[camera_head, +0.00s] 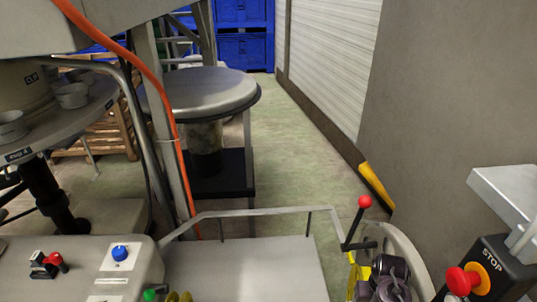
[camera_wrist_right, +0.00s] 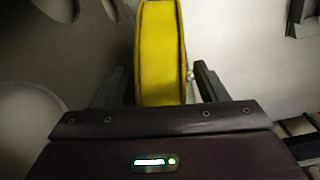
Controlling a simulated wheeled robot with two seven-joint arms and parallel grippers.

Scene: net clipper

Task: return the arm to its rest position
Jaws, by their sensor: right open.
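My right gripper (camera_wrist_right: 160,72) shows in the right wrist view, with its two dark fingers spread apart. A yellow rounded band or wheel-like part (camera_wrist_right: 161,50) stands upright in the picture between the fingers. A gap shows on each side of it; I cannot tell how deep it sits between them. In the head view, dark purplish rounded parts (camera_head: 391,277) at the bottom right, beside a bit of yellow, look like my right arm. My right fingertips cannot be made out there. My left arm and gripper are not in view.
A red-knobbed lever (camera_head: 365,202) stands by a grey rail (camera_head: 262,212). A red stop button (camera_head: 463,281) is at the lower right. A control panel (camera_head: 110,270) lies lower left, below a round metal table (camera_head: 212,90). The green floor (camera_head: 300,150) beyond is clear.

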